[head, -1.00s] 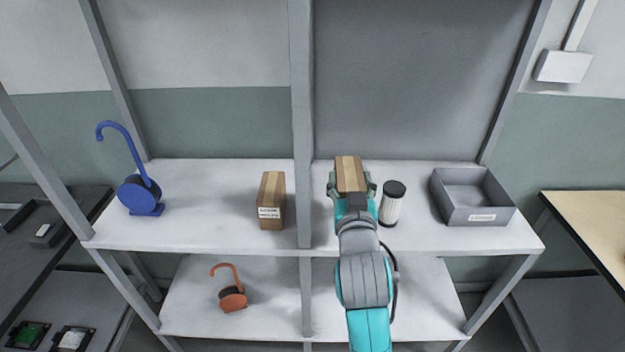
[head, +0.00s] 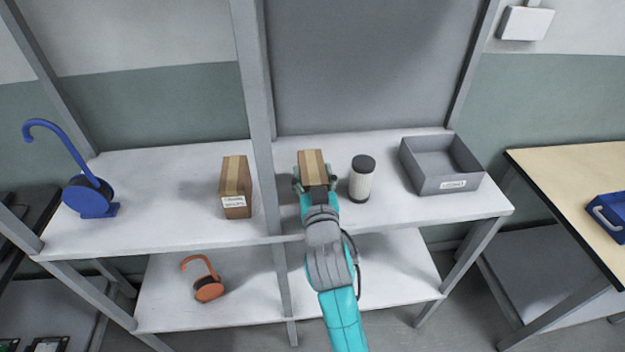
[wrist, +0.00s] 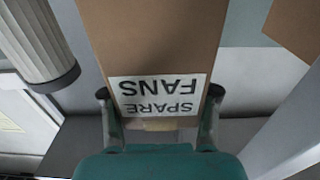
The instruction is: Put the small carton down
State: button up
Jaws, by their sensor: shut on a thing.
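The small carton (head: 312,164) is brown with a paler tape strip on top. In the wrist view the carton (wrist: 150,40) shows a white label reading "SPARE FANS", upside down. My gripper (head: 315,184) is shut on the carton, with one finger at each side of it in the wrist view (wrist: 160,112). The carton is over the right bay of the upper shelf (head: 400,205), just right of the middle post. Whether its base touches the shelf is hidden.
A white cylinder with a dark cap (head: 361,180) stands close right of the carton. A grey open bin (head: 440,178) is farther right. The middle post (head: 262,110) and another carton (head: 235,188) are left. A blue hooked item (head: 90,195) stands far left.

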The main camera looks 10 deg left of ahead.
jog(key=shift+f, duration=0.9)
jog(key=shift+f, duration=0.15)
jog(key=o, duration=1.4)
jog(key=v, duration=1.2)
